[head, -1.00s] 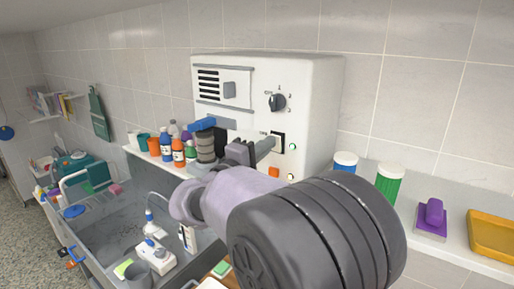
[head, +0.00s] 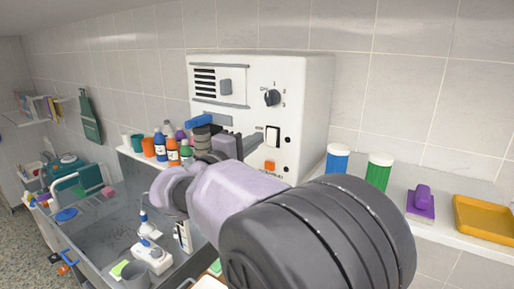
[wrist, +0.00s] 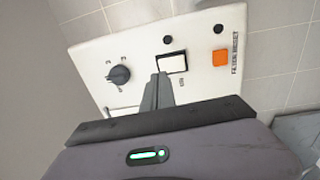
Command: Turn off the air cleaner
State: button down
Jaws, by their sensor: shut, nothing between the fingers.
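The air cleaner (head: 312,95) is a white box against the tiled wall, with a vent grille at its upper left. Its front has a black dial (head: 271,98), a white rocker switch (head: 273,136) in a dark frame and an orange button (head: 270,166). Two small round lamps (head: 288,140) right of the switch are dark. The wrist view also shows the switch (wrist: 172,62), both lamps dark, and the orange button (wrist: 220,58) marked "FILTER RESET". My gripper (wrist: 160,78) is shut and empty, its tips at the switch's edge; I cannot tell whether they touch.
Several bottles (head: 172,150) stand on the shelf left of the air cleaner. Blue (head: 337,162) and green (head: 378,174) canisters, a purple brush (head: 421,203) and a yellow tray (head: 485,217) are to the right. A sink basin (head: 110,215) lies at lower left.

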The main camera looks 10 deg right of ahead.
jog(key=b+v, duration=0.1)
jog(key=v, duration=0.5)
jog(key=shift+a+r, duration=0.2)
jog(key=shift+r, duration=0.4)
